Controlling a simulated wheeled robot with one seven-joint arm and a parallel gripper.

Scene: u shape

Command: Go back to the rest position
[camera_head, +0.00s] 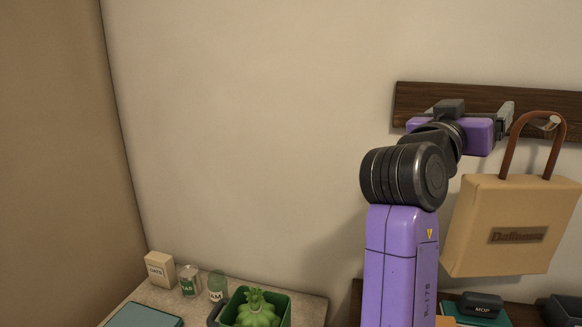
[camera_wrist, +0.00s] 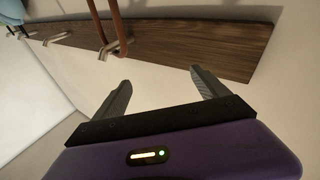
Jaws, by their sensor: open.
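My gripper (camera_wrist: 160,88) is open in the wrist view, its two dark fingers apart with nothing between them. In the head view my gripper (camera_head: 505,122) is raised at the upper right, in front of the wall by the wooden hook rail (camera_head: 405,100). A tan bag (camera_head: 500,250) with a brown handle hangs from a metal hook on that rail, just right of and below my gripper. In the wrist view the wooden rail (camera_wrist: 200,45) runs above the fingers, and the brown handle (camera_wrist: 118,25) hangs on a hook (camera_wrist: 112,50) near the left finger.
A counter (camera_head: 308,307) at the lower left holds an oats box (camera_head: 160,268), a can (camera_head: 190,282), a jar (camera_head: 217,286) and a green bin (camera_head: 283,303) with a green plant-like thing (camera_head: 257,310). The wall left of my arm is clear.

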